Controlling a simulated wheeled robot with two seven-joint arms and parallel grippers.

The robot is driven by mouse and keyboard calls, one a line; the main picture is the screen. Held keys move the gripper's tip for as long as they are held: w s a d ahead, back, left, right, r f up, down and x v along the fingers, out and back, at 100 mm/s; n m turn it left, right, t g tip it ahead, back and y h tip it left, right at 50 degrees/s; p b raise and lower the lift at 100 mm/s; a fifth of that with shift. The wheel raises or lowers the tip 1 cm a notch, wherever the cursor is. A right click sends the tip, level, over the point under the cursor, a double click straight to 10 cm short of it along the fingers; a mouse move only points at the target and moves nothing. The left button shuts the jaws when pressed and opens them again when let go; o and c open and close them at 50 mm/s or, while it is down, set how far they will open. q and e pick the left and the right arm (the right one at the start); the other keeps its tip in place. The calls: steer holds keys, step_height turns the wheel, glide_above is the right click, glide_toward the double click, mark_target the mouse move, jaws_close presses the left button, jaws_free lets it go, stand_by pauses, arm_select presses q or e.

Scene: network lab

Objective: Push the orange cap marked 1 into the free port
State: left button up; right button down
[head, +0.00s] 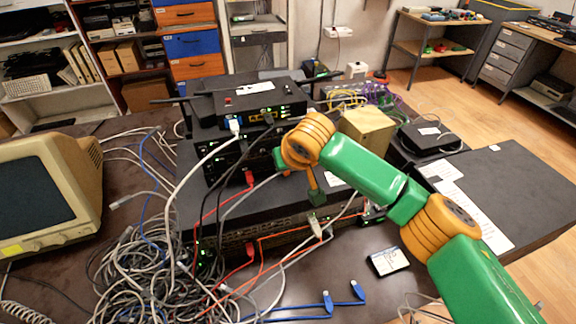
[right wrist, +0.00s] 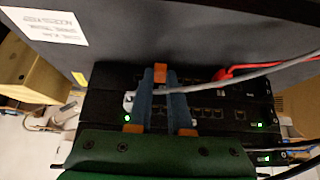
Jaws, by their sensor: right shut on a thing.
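In the right wrist view my right gripper (right wrist: 160,78) has its two blue fingers close together, with a small orange cap (right wrist: 160,72) held between their tips. No number can be read on the cap. The fingers are in front of a black switch (right wrist: 205,97) with a row of ports (right wrist: 208,112). I cannot tell whether the cap touches a port, and the port in line with it is hidden by the fingers. My left gripper is not in view.
A red plug (head: 250,179) and grey cables hang close to the ports. A cable tangle (head: 150,270) and old monitor (head: 45,190) fill the left.

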steer(key=c, duration=0.8)
jaws_free()
steer(key=shift+o, duration=0.2)
steer(key=shift+a, duration=0.15)
steer(key=b+v, duration=0.1)
steer(key=v, duration=0.6)
steer(key=shift+s, duration=0.15)
